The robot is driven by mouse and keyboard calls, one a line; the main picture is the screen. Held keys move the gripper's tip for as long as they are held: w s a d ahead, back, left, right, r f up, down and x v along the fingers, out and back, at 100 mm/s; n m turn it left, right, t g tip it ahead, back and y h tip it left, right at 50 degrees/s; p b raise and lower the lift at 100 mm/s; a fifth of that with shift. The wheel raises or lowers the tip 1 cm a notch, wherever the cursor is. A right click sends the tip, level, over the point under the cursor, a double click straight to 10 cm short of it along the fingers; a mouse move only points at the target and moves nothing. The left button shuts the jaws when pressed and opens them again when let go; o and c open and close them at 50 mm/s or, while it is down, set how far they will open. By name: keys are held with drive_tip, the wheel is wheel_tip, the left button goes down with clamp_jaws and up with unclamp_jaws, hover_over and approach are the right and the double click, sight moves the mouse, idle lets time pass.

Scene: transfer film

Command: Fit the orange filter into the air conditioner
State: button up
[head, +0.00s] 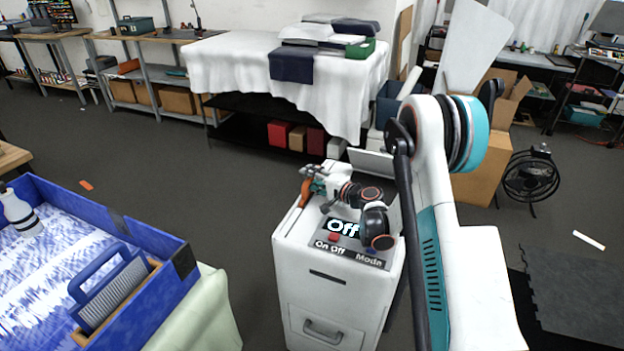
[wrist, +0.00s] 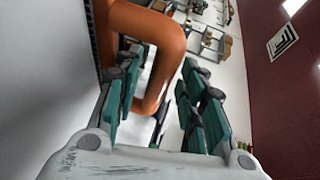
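The air conditioner (head: 300,275) is a white cabinet with a dark panel reading "Off" on top. The orange filter (head: 305,193) shows as an orange strip at the cabinet's upper left edge, upright; how deep it sits is hidden. In the wrist view its orange looped handle (wrist: 152,108) reaches down between my fingers. My gripper (head: 312,172) is over the cabinet's far left top, beside the orange part. In the wrist view my gripper (wrist: 160,105) has its teal fingers spread, with a gap to the right of the handle. The left finger is close to the handle; contact is unclear.
A blue crate (head: 150,240) with a blue-handled grey tool stands at the left. A cloth-covered table (head: 230,65) stands behind. A cardboard box (head: 490,185) and a black fan (head: 532,178) are at the right.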

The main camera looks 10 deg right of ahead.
drive_tip(key=p+v, duration=0.2)
drive_tip(key=v, duration=1)
drive_tip(key=shift+p, duration=0.3)
drive_tip(key=shift+a+r, duration=0.25)
drive_tip(key=shift+r, duration=0.25)
drive_tip(key=s+a+r+n+g+h, duration=0.25)
drive_tip(key=s+a+r, duration=0.25)
drive_tip(key=s+r, duration=0.25)
drive_tip(key=s+a+r+n+g+h, duration=0.1)
drive_tip(key=s+a+r+n+g, duration=0.25)
drive_tip(key=s+a+r, duration=0.35)
drive_tip(key=s+d+r+n+h, duration=0.1)
drive_tip(key=s+d+n+h, duration=0.1)
drive_tip(key=s, duration=0.9)
drive_tip(key=s+d+r+n+h, duration=0.1)
drive_tip(key=s+d, duration=0.3)
drive_tip(key=s, duration=0.6)
drive_tip(key=shift+s+d+r+n+g+h, duration=0.3)
drive_tip(key=shift+s+r+n+h, duration=0.05)
drive_tip(key=shift+n+h, duration=0.55)
